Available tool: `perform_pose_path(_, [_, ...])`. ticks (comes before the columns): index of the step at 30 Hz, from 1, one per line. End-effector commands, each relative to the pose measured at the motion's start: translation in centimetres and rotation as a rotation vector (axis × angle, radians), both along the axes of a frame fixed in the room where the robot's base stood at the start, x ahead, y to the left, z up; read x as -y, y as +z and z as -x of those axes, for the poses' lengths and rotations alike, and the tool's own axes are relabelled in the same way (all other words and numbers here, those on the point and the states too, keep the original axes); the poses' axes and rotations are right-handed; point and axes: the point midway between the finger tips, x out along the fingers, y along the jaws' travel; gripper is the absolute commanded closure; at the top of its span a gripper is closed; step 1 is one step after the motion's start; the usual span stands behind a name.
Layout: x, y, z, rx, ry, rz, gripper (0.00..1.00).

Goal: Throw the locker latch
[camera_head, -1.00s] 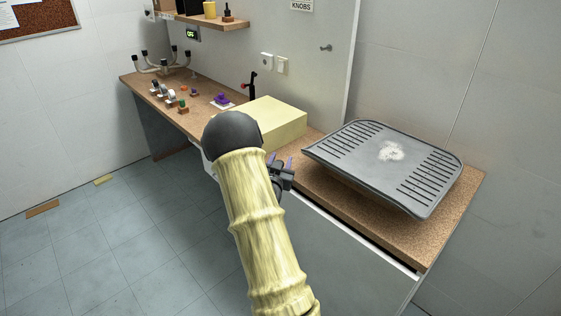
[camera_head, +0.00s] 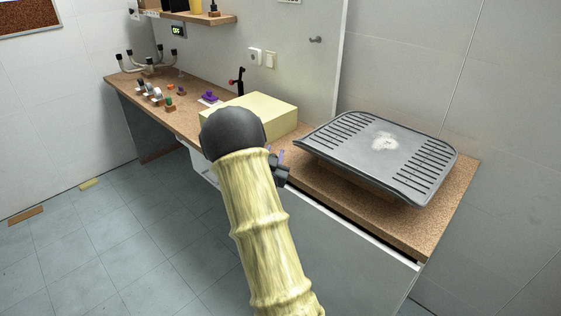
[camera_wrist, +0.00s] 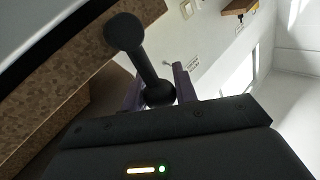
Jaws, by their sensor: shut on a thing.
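My gripper (camera_head: 279,163) is at the front edge of the counter, left of the grey tray, and my arm partly hides it. In the wrist view its two purple fingers (camera_wrist: 158,88) are shut on a dark bar handle (camera_wrist: 147,67) with a round knob at each end. The handle stands out close to the counter edge; I take it for the latch. In the head view my arm hides the handle. The pale locker front (camera_head: 330,255) lies below the counter, and I see no gap around a door there.
The speckled brown counter (camera_head: 440,212) bears a grey slotted tray (camera_head: 385,150) at right and a yellow block (camera_head: 262,112) behind my arm. The tiled floor (camera_head: 120,240) at left is mostly clear.

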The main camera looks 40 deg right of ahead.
Motion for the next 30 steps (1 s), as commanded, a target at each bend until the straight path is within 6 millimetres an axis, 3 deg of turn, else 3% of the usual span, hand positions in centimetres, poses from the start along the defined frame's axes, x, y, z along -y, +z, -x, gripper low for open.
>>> perform_pose_path(1, [-0.2, -0.8, 0.1, 0.024, 0.001, -0.002, 1.00])
perform_pose_path(7, [-0.9, -1.0, 0.4, 0.130, 0.014, -0.019, 1.00])
perform_pose_path(30, [-0.5, -1.9, 2.7, 0.522, 0.014, -0.082, 1.00])
